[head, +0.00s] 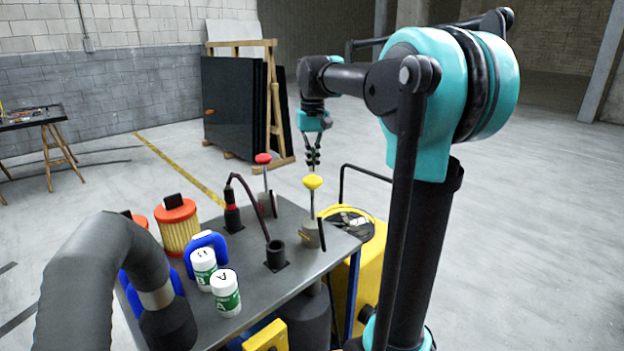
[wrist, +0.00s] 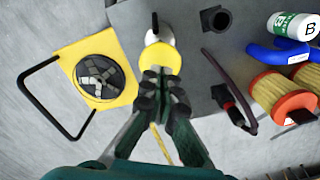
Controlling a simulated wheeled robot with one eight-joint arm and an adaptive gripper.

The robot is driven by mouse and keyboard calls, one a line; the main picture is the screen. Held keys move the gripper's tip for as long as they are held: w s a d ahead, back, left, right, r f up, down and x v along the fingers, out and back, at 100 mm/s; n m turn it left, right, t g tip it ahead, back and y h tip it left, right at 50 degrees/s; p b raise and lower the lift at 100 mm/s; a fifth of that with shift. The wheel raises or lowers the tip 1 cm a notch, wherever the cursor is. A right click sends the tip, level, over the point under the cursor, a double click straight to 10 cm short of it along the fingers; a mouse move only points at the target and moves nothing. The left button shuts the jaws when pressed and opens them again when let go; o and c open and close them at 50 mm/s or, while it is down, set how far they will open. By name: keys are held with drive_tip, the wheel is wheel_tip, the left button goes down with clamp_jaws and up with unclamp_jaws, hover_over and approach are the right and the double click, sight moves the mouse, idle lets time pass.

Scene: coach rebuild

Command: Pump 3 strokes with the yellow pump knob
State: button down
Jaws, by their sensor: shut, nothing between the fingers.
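The yellow pump knob (head: 313,182) tops a thin upright rod on a grey pump body (head: 310,235) near the cart's right edge. My gripper (head: 313,163) points down just above the knob, with its fingers closed together and empty. In the wrist view the yellow knob (wrist: 161,57) shows just past the closed fingertips (wrist: 162,73), which overlap its near edge. I cannot tell whether they touch it. A second pump with a red knob (head: 263,158) stands to the left and farther back.
The grey cart top (head: 222,320) also holds a black cup-like socket (head: 276,254), a dark hose with a red fitting (head: 232,215), white-green canisters (head: 226,292) and orange-capped filters (head: 177,225). A yellow unit with a black handle (head: 372,270) stands to the right.

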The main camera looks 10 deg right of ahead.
drive_tip(key=shift+r, duration=2.9)
